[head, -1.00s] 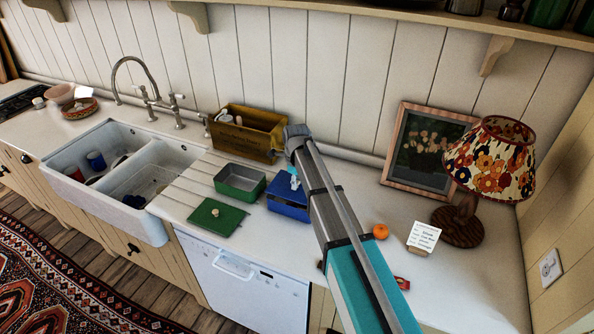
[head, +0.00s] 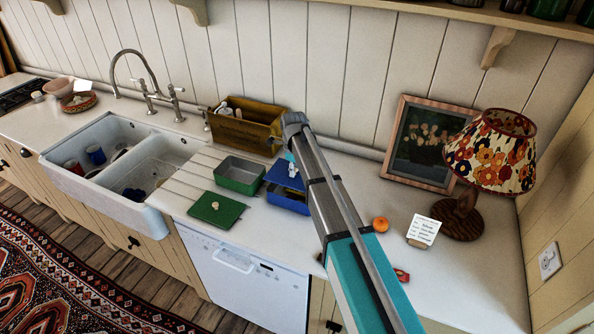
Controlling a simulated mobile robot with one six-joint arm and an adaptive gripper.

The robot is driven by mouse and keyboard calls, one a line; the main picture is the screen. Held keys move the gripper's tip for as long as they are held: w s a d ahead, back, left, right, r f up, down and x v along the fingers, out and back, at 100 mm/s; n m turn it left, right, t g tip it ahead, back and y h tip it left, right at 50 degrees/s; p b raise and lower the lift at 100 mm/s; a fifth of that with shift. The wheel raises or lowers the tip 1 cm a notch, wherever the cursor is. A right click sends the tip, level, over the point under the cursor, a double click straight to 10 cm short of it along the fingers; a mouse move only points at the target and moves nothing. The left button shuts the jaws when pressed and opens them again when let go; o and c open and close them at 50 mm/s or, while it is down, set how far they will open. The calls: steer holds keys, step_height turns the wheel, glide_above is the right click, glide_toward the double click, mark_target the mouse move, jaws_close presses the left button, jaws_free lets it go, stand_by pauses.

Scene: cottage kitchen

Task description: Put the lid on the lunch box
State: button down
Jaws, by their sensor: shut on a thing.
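A green lunch box (head: 240,186) stands open on the counter, its grey inside showing. A flat green lid (head: 217,208) with a pale knob lies on the counter in front of it. To the right is a blue box (head: 286,204). A blue lid (head: 278,175) is raised and tilted over it, leaving a gap at the front where something yellowish shows inside. My gripper (head: 292,171) is shut on the blue lid from above. My arm hides the lid's right part, and the fingertips are small and hard to make out.
A wooden crate (head: 241,133) with utensils stands behind the boxes. The double sink (head: 110,165) is left. An orange (head: 380,224), a note card (head: 423,230) and a lamp (head: 490,165) stand right. The counter's front right is mostly clear.

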mark_target(294, 180)
steer(key=shift+f+b, duration=2.05)
steer(key=shift+f, duration=0.25)
steer(key=shift+w, duration=0.2)
steer(key=shift+f+b, duration=0.6)
steer(key=shift+f, duration=0.05)
steer(key=c, duration=0.7)
jaws_free()
steer(key=shift+c, duration=0.2)
steer(key=shift+r, duration=0.2)
steer(key=shift+w+r+p, duration=0.15)
steer(key=shift+r+p, duration=1.25)
steer(key=shift+p, duration=0.15)
steer(key=shift+r+p, duration=4)
